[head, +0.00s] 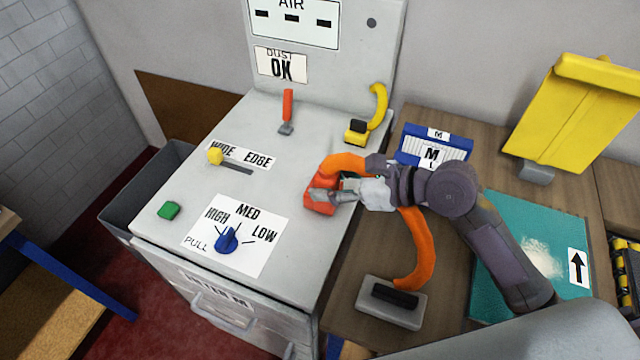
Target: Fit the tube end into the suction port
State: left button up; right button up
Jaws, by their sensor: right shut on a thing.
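My right gripper (322,196) comes in from the lower right and is shut on the red-orange block at the tube end (318,206). The tube end is over the right edge of the grey machine top; I cannot tell whether it touches the surface. The orange tube (412,262) arches from there, passes partly behind my gripper and arm, and runs down to a grey base with a black block (395,296). I cannot make out the suction port for certain; it may be hidden by the block or gripper. My left gripper is not in view.
On the wooden bench are a blue box (437,133), teal mat (510,225) and yellow stand (575,110).

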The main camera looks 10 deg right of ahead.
jog(key=shift+w+d+f+b, duration=0.1)
jog(key=shift+w+d+f, duration=0.1)
jog(key=shift+w+f, duration=1.2)
jog(key=shift+w+d+f+b, duration=0.15)
jog(key=shift+w+d+f, duration=0.1)
jog(key=shift+w+f, duration=1.15)
jog(key=shift+w+d+f+b, duration=0.1)
jog(key=shift+w+d+f, duration=0.1)
jog(key=shift+w+f, duration=1.2)
jog(key=shift+s+f, duration=0.2)
jog(key=shift+f, duration=0.15)
jog(key=o, duration=1.2)
jog(key=shift+r, duration=0.1)
